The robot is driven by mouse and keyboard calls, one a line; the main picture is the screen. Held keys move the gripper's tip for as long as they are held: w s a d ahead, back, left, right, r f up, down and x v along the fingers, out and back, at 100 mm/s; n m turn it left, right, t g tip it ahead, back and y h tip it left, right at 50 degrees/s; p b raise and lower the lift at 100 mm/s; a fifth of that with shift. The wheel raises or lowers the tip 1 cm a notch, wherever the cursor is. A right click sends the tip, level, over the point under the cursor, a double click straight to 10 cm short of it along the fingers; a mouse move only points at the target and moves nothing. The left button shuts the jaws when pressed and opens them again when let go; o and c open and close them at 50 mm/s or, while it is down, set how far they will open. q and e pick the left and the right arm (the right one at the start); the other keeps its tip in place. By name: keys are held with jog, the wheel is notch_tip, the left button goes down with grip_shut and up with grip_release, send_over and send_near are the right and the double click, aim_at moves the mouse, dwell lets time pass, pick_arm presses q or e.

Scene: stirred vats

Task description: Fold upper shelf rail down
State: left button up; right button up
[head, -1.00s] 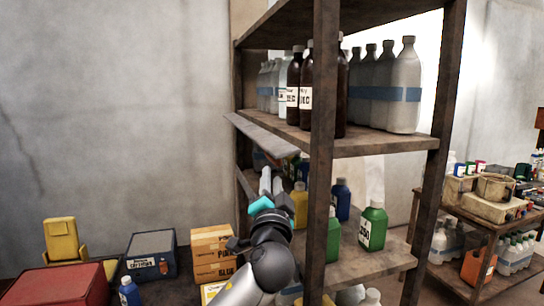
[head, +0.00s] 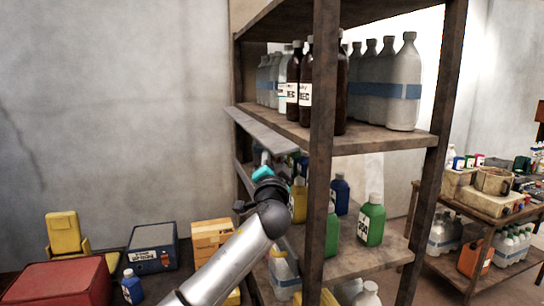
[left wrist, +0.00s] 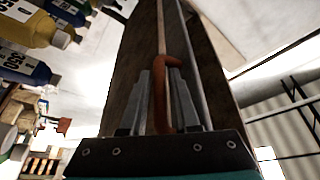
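The shelf rail (head: 262,131) is a grey-brown board along the left end of the upper shelf (head: 380,143). It juts outward at a slant. My left gripper (head: 265,165) is just below this board, with its fingertips mostly hidden in the head view. In the left wrist view, its two grey fingers (left wrist: 166,100) stand on either side of an orange-brown bent bar (left wrist: 160,95). The gap is narrow, and I cannot tell whether the fingers press on the bar. A dark wooden board (left wrist: 135,75) lies behind it. My right gripper is not in view.
Brown bottles (head: 342,90) and white bottles (head: 404,85) crowd the upper shelf. Green bottles (head: 371,220) and a blue bottle (head: 340,194) stand on the shelf below. A shelf post (head: 322,200) rises right of my arm. A red box (head: 60,284) and blue box (head: 152,248) lie at lower left.

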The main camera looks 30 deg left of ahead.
pick_arm(q)
grip_shut()
dwell(0.3)
jog(key=shift+s+a+r+m+h+p, duration=0.3)
jog(key=shift+m+p, duration=0.4)
jog(key=shift+p, duration=0.55)
jog(key=shift+s+d+r+m+h+p, duration=0.15)
jog(key=shift+m+h+p, duration=0.2)
jog(key=shift+m+p, duration=0.65)
jog(key=shift+s+a+r+m+h+p, duration=0.1)
jog(key=shift+a+r+m+h+p, duration=0.25)
jog(key=shift+p, duration=1.15)
jog(key=shift+d+f, duration=0.1)
jog(key=shift+f, duration=0.05)
